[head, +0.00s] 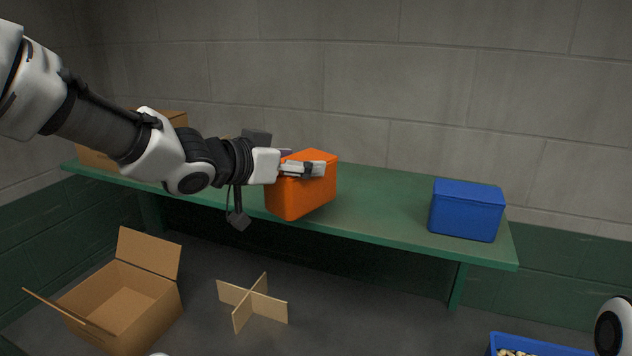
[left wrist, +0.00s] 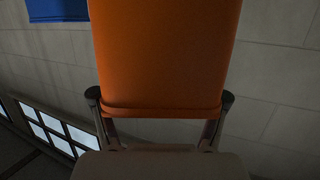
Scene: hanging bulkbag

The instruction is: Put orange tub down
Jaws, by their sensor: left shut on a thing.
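The orange tub (head: 310,194) is a box with a lid, seen in the head view at the middle of the green bench. My left gripper (head: 305,168) is shut on it near its top. The tub looks slightly tilted, and its lower edge overlaps the front edge of the green bench (head: 380,213); I cannot tell whether it touches the bench. In the left wrist view the orange tub (left wrist: 165,55) fills the middle, with the left gripper's fingertips (left wrist: 160,100) on either side of it. My right gripper is not in view.
A blue tub (head: 466,209) stands at the bench's right end. A cardboard box (head: 170,122) is at its left end, behind my arm. On the floor are an open carton (head: 122,300), a crossed cardboard divider (head: 253,302) and a blue bin (head: 535,346). The bench between the tubs is clear.

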